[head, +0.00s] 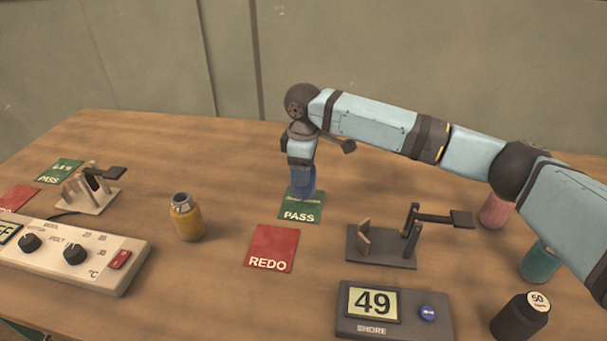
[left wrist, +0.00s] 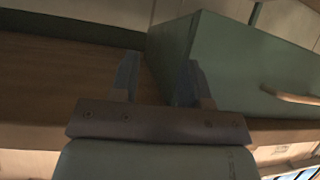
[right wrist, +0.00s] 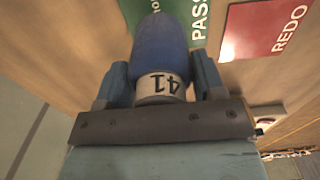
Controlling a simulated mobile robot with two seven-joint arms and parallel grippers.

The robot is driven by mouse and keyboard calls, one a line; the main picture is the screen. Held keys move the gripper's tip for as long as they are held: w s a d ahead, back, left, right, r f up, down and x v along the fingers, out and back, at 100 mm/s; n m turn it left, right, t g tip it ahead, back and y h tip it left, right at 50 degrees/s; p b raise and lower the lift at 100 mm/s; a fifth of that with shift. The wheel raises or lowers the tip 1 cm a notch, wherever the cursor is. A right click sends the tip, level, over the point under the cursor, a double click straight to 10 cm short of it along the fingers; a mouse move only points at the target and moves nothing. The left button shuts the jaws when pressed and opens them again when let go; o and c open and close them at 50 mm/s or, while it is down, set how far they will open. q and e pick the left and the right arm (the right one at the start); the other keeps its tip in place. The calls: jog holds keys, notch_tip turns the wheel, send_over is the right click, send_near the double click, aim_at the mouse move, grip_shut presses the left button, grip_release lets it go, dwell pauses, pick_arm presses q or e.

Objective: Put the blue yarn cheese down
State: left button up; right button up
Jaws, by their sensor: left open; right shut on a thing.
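The blue yarn cheese (right wrist: 160,48) is between the fingers of my right gripper (right wrist: 160,85), which is shut on it. Its pale end with the number 41 faces the right wrist camera. In the head view the blue yarn cheese (head: 302,184) shows below my right gripper (head: 301,165), over the green PASS card (head: 300,214). I cannot tell whether it touches the card. My left gripper (left wrist: 158,85) shows only in the left wrist view, open and empty, near a green box-like body (left wrist: 220,70).
A red REDO card (head: 272,247) lies in front of the PASS card.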

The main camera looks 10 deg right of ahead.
jog(key=shift+f, duration=0.9)
jog(key=o, duration=1)
jog(key=shift+f, duration=0.1)
jog(key=shift+o, duration=0.2)
notch_tip(320, 180, up, 12)
jog(key=p, duration=0.2)
jog(key=shift+r, duration=0.2)
